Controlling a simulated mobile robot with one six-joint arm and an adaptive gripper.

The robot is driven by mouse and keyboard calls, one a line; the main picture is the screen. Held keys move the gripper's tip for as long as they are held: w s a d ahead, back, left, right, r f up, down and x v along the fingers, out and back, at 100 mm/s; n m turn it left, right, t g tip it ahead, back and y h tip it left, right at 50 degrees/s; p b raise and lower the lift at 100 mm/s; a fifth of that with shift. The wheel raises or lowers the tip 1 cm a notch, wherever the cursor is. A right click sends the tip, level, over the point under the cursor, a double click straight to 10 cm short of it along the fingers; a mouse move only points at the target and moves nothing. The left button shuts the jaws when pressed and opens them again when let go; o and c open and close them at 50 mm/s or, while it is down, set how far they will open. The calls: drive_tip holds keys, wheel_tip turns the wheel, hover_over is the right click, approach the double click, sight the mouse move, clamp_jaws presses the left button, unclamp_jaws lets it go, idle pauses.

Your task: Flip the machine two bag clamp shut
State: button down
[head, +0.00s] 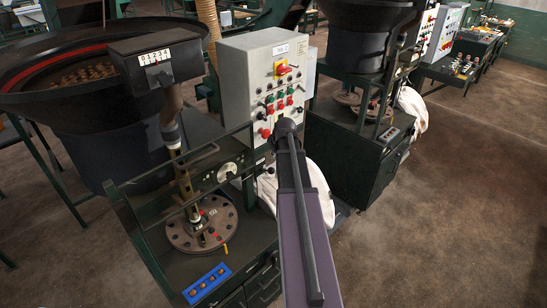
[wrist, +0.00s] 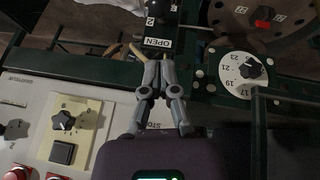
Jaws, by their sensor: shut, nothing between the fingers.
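In the wrist view my gripper (wrist: 157,58) has its two grey fingers together, with nothing between them. The fingertips are just below a black plate marked OPEN (wrist: 157,43) on the near machine. A black tag with a 2 (wrist: 150,20) is above that plate. A thin tan piece (wrist: 136,50) is left of the fingertips; I cannot tell whether it touches them. I cannot make out the clamp lever or its position. In the head view my arm hides the gripper; a white bag (head: 266,188) hangs partly behind the arm.
A grey control box (head: 262,75) with coloured buttons stands beside the arm. The numbered dial (wrist: 243,72) is right of my gripper. A dark bowl feeder (head: 70,70) is at left. A second machine (head: 345,145) with a white bag (head: 412,108) stands behind. Floor (head: 460,220) at right is clear.

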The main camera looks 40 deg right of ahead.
sight(269, 169)
drive_tip(key=shift+b+x, duration=4.1)
drive_tip(key=shift+x, duration=0.65)
drive_tip(key=shift+a, duration=0.15)
